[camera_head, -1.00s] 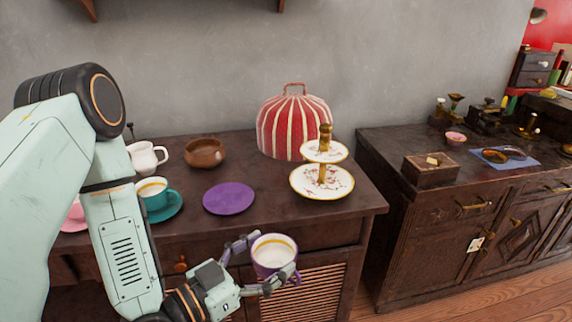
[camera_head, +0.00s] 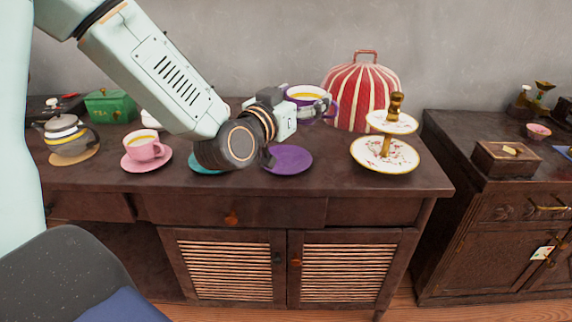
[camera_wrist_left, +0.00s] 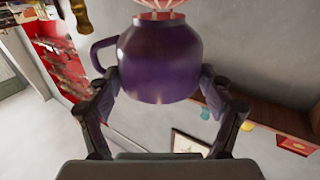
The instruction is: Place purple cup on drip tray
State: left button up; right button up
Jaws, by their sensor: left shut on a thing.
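The purple cup (camera_head: 306,94) with a pale inside and a yellowish drink is held upright in the air by my left gripper (camera_head: 312,108). In the left wrist view the cup (camera_wrist_left: 160,62) fills the middle, with one finger on each side and its handle to the left. The flat round purple drip tray (camera_head: 290,160) lies bare on the dark wooden cabinet. The cup is above it in the picture and clearly apart from it. My left wrist hides a little of the tray's left side. My right gripper is not in view.
A red-striped tea cosy (camera_head: 362,92) stands right behind the cup, and a two-tier plate stand (camera_head: 384,158) to the right. A teal saucer (camera_head: 206,167) is partly hidden under my wrist. A pink cup (camera_head: 144,146) and a teapot (camera_head: 66,135) stand left.

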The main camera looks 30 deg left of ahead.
pick_arm(q)
jog(key=w+a+f+n+y, duration=0.1)
jog(key=a+f+n+y, duration=0.1)
jog(key=a, duration=0.3)
jog(key=shift+w+a+f+y, duration=0.25)
jog(key=shift+f+y, duration=0.25)
jog(key=shift+y, duration=0.4)
notch_tip(320, 180, down, 6)
jog(key=b, duration=0.3)
notch_tip(320, 180, down, 4)
jog(key=shift+s+r+b, duration=0.1)
jog(key=shift+r+b, duration=0.15)
jog(key=shift+b, duration=0.55)
jog(key=shift+f, duration=0.15)
